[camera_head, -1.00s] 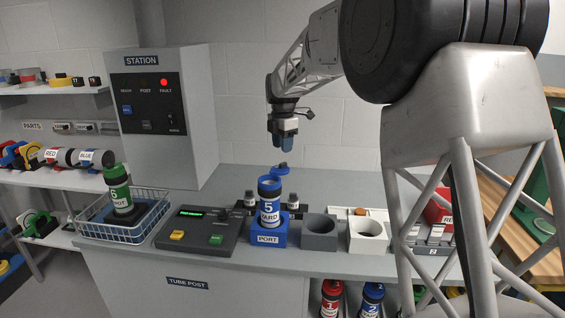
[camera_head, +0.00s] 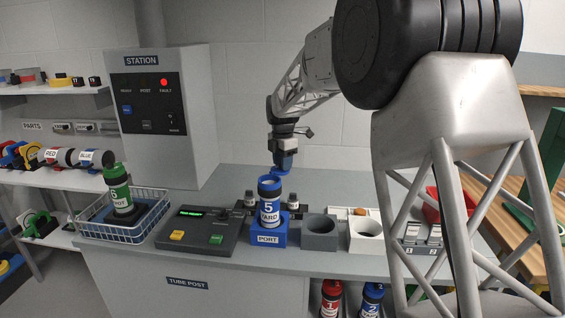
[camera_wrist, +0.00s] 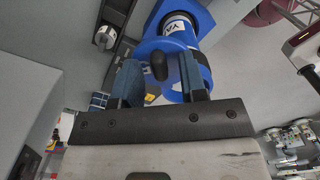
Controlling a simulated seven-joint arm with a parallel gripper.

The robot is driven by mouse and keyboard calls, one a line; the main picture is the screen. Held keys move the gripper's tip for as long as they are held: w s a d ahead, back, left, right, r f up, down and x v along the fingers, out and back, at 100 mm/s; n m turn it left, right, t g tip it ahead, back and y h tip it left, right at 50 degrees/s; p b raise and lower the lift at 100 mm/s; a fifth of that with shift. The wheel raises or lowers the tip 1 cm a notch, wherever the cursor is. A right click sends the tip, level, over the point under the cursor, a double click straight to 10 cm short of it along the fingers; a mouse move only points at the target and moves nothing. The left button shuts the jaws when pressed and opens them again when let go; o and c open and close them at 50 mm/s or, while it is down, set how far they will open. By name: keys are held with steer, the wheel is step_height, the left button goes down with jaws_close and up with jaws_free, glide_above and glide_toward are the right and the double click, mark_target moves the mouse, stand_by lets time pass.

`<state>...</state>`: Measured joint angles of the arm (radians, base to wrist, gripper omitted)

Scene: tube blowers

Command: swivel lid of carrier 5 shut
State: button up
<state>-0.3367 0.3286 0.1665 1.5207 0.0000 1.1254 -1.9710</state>
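Carrier 5 (camera_head: 269,203), a blue tube with a white label, stands upright in the blue port (camera_head: 268,235). Its blue lid (camera_head: 281,170) is swung aside, at the back right of the tube's top. My gripper (camera_head: 284,162) points down right over the lid, its fingertips close to it. In the wrist view, my gripper's two blue-grey fingers (camera_wrist: 160,78) are apart. A dark rounded knob (camera_wrist: 157,66) shows between them, with no clear contact. Carrier 5 (camera_wrist: 180,27) lies just beyond the fingers. The fingers hide part of the lid.
A control panel (camera_head: 200,230) and a wire basket (camera_head: 120,235) with a green carrier (camera_head: 118,188) stand left of the port. Empty grey (camera_head: 319,239) and white (camera_head: 366,245) holders stand to the right. Small dark-and-white items (camera_head: 249,201) flank carrier 5.

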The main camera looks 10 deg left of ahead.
jaws_close()
